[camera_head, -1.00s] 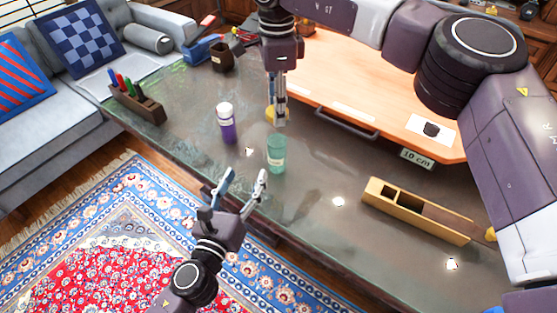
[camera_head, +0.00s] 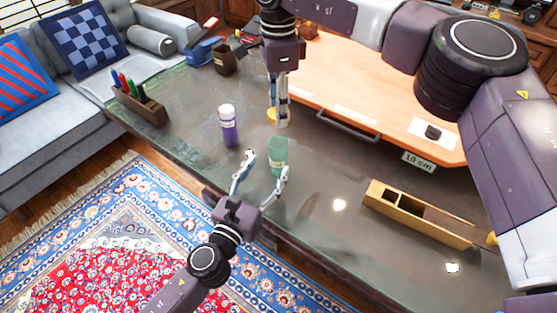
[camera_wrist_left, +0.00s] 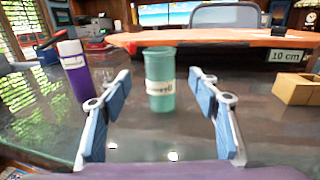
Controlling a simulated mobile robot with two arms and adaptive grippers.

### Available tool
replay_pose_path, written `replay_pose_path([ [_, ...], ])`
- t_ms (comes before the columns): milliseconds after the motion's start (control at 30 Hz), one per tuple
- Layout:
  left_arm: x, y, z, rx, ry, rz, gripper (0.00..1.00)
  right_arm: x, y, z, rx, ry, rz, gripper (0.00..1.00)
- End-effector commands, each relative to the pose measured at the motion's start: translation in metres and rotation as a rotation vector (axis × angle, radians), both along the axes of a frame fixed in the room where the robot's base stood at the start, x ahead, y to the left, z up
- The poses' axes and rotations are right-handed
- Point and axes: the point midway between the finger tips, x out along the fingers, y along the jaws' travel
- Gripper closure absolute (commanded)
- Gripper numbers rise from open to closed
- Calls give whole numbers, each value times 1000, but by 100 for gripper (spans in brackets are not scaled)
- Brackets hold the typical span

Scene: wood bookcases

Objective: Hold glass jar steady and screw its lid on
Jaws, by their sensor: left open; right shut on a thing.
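The green glass jar (camera_head: 279,150) with a pale label stands upright and open-topped on the dark glossy table. It also shows in the left wrist view (camera_wrist_left: 160,90), centred ahead of the fingers. My left gripper (camera_head: 267,164) is open, low at the table's near edge, with its fingertips on either side of the jar's near side; contact is not visible. My right gripper (camera_head: 279,122) points down just above and behind the jar. It is shut on a small yellow thing (camera_head: 271,115), apparently the lid, mostly hidden by the fingers.
A purple bottle with a white cap (camera_head: 229,127) stands left of the jar. A wooden compartment box (camera_head: 420,212) lies to the right. A pen holder (camera_head: 140,104) and a dark mug (camera_head: 225,61) stand farther left. An orange-topped board (camera_head: 350,85) lies behind.

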Motion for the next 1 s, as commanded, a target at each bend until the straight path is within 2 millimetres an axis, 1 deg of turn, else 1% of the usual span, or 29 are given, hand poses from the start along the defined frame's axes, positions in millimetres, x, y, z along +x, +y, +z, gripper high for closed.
replay_pose_path([
  [33,10,-4,1,-1,-3,0,44,0,0,0,0,0,0,83],
  [200,39,-17,1,-2,-1,0,44,0,0,0,0,0,0,83],
  [400,63,-27,1,-1,-1,1,44,0,0,0,0,0,0,83],
  [600,72,-31,0,-1,0,0,44,0,0,0,0,0,0,83],
  [867,72,-32,0,-1,0,0,44,0,0,0,0,0,0,83],
  [933,72,-32,0,-1,0,0,49,0,0,0,0,0,0,83],
  [1000,72,-32,0,-1,0,0,57,0,0,0,0,0,0,83],
])
